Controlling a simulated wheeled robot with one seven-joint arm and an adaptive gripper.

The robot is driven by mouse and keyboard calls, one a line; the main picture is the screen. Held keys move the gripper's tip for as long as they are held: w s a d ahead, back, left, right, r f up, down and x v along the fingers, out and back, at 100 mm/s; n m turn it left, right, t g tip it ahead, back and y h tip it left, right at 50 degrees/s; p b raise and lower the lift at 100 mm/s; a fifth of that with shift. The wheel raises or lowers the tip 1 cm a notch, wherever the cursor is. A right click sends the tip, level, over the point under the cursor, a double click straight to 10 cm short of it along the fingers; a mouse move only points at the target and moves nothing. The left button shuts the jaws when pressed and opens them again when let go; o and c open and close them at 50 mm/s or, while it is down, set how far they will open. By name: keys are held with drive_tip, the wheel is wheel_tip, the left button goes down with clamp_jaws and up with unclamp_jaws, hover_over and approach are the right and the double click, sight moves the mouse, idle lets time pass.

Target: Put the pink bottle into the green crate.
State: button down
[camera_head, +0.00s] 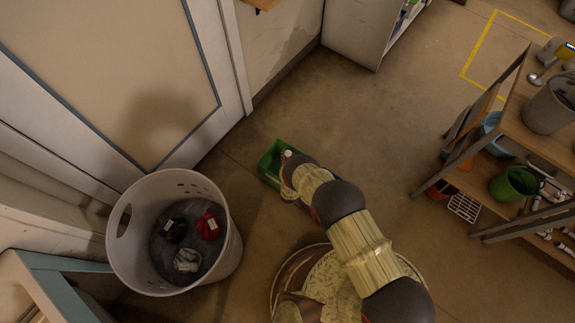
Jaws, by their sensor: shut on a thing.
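The green crate (268,163) stands on the floor near the middle of the view, with my arm covering its right side. My gripper (287,168) is over the crate, seen from behind and partly hidden by my wrist. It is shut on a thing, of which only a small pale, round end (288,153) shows. This appears to be the pink bottle, but most of it is hidden. I cannot tell how high it is above the crate's floor.
A white laundry basket (125,255) with several dark, red and grey items stands left of the crate. A wooden shelf unit (545,145) with buckets is at the right. A door (120,75) and a white cabinet (357,35) are behind. Floor between crate and shelf is clear.

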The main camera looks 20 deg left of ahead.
drive_tip(key=shift+f+b, duration=1.05)
drive_tip(key=shift+f, duration=1.55)
drive_tip(key=c, duration=1.4)
unclamp_jaws()
drive_tip(key=shift+p+v, duration=2.4)
drive_tip(key=shift+v, duration=3.65)
drive_tip(key=shift+w, duration=0.1)
